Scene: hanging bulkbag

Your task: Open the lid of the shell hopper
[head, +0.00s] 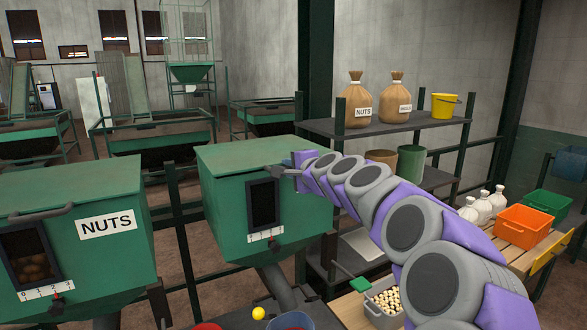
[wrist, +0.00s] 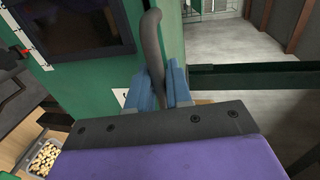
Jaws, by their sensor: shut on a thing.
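The second green hopper (head: 228,195) stands right of the one labelled NUTS. My arm crosses its front right and any label there is mostly hidden, so I cannot read which hopper it is. Its lid (head: 240,153) lies closed on top. A dark grey bar handle (head: 262,172) is at the lid's front edge. My gripper (head: 286,167) is at the right part of this handle. In the wrist view my gripper's blue fingers (wrist: 157,88) are shut on the handle (wrist: 152,45), one on each side. The hopper's dark window (wrist: 85,25) is at upper left there.
The NUTS hopper (head: 70,225) stands close on the left with its own handle. A bench at lower right holds a grey bin (head: 378,312) of pale pieces and an orange crate (head: 522,226). Shelves (head: 385,125) with sacks stand behind my arm.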

